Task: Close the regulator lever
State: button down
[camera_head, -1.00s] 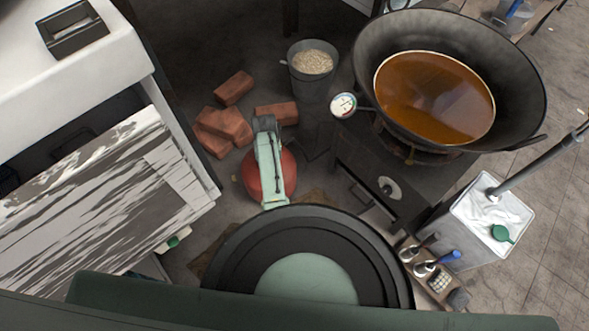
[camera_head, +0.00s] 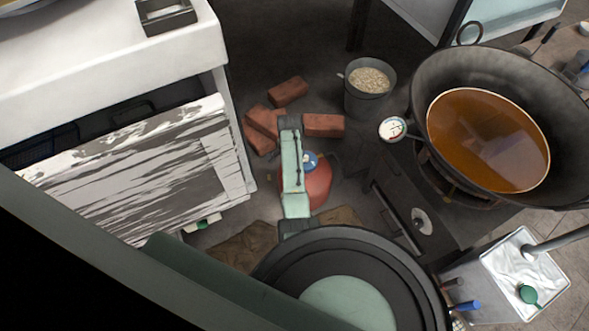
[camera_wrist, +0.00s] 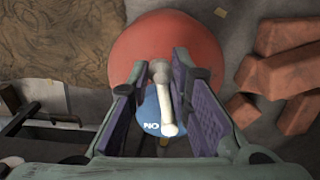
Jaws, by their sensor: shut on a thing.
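The regulator is a blue disc (camera_wrist: 150,106) with white lettering on the top of a red gas cylinder (camera_wrist: 160,42). Its cream lever (camera_wrist: 165,98) runs up and down in the wrist view. My gripper (camera_wrist: 161,72) is over the disc, with its purple pads on either side of the lever, shut on it. In the head view, the red cylinder (camera_head: 317,185) and part of the blue disc (camera_head: 310,161) show to the right of my arm. My arm hides the lever and gripper there.
Bricks (camera_head: 288,91) lie behind the cylinder, with a grey bucket (camera_head: 371,102) nearby. A stove (camera_head: 408,215) with a big pan (camera_head: 450,75) of brown liquid stands to the right. A white counter (camera_head: 90,55) is at left. A brown cloth (camera_head: 240,250) lies on the floor.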

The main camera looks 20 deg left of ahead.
jog(key=shift+w+a+m+b, duration=0.15)
jog(key=shift+w+a+m, duration=0.2)
jog(key=shift+m, duration=0.3)
jog(key=shift+w+a+m+b, duration=0.15)
jog(key=shift+w+a+m, duration=0.2)
jog(key=shift+m, duration=0.3)
jog(key=shift+r, duration=0.1)
jog(key=c, duration=1.4)
grip_release()
jog(key=shift+s, duration=0.1)
jog(key=shift+c, duration=0.2)
notch_tip(320, 180, up, 12)
